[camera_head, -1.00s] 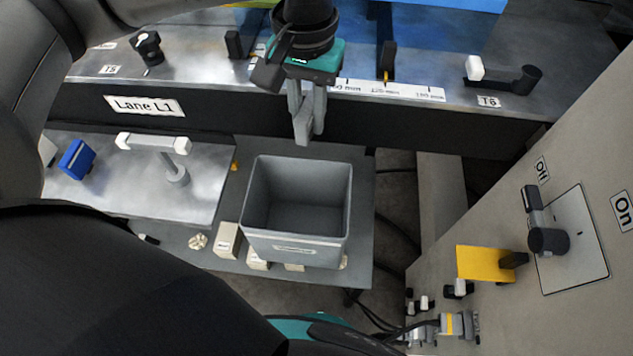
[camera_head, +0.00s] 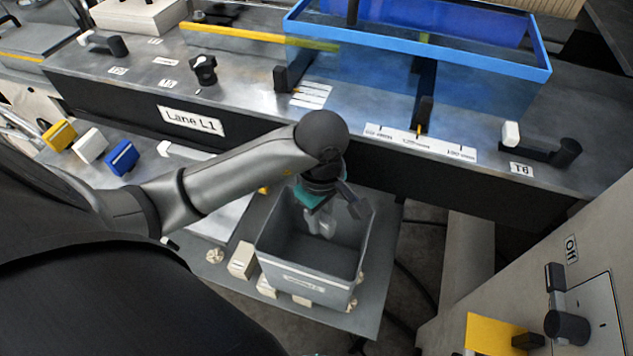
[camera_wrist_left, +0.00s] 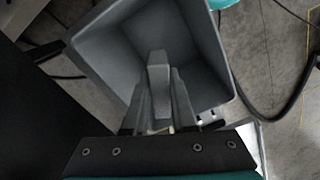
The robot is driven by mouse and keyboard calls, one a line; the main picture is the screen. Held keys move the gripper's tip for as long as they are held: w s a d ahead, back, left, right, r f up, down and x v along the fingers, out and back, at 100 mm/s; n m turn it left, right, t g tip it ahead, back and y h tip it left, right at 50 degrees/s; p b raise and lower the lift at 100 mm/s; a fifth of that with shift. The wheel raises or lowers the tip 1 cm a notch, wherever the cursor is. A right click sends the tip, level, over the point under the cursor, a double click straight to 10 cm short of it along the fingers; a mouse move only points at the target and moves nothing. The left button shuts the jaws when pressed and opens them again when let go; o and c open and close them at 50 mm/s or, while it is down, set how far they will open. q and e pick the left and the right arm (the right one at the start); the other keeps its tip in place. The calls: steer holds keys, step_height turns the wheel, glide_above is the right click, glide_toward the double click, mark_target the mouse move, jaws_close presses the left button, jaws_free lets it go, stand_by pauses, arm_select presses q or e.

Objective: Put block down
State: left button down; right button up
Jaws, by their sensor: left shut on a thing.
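My left gripper (camera_head: 322,226) reaches down into the open top of a grey bin (camera_head: 298,279). It is shut on a small grey block (camera_wrist_left: 158,78), which shows between the fingers in the left wrist view. In that view the bin (camera_wrist_left: 100,62) surrounds the block, with its floor beyond it. I cannot tell whether the block touches the bin's floor. In the head view the block is hard to tell from the grey fingers. My right gripper is not in view.
The bin stands on a grey shelf (camera_head: 375,290) with small pale blocks (camera_head: 242,260) along its front. Yellow, white and blue (camera_head: 122,157) pieces stand at left. The Lane L1 bench (camera_head: 110,85) runs behind, bearing a blue-rimmed glass tank (camera_head: 420,52). A switch panel (camera_head: 590,318) is at right.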

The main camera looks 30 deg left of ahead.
arm_select(q)
steer(key=shift+s+a+f+n, duration=0.15)
steer(key=shift+f+n, duration=0.1)
steer(key=shift+n, duration=0.05)
steer(key=b, duration=0.4)
glide_toward(317, 268)
steer(key=shift+s+f, duration=0.1)
steer(key=shift+f+b, duration=0.65)
steer(key=shift+f, duration=2)
steer(key=c, duration=1.2)
jaws_free()
steer(key=shift+f, duration=0.15)
steer(key=o, duration=0.5)
step_height(317, 268, up, 12)
steer(key=p, duration=0.3)
steer(key=shift+r+p, duration=0.25)
steer(key=shift+p, duration=0.05)
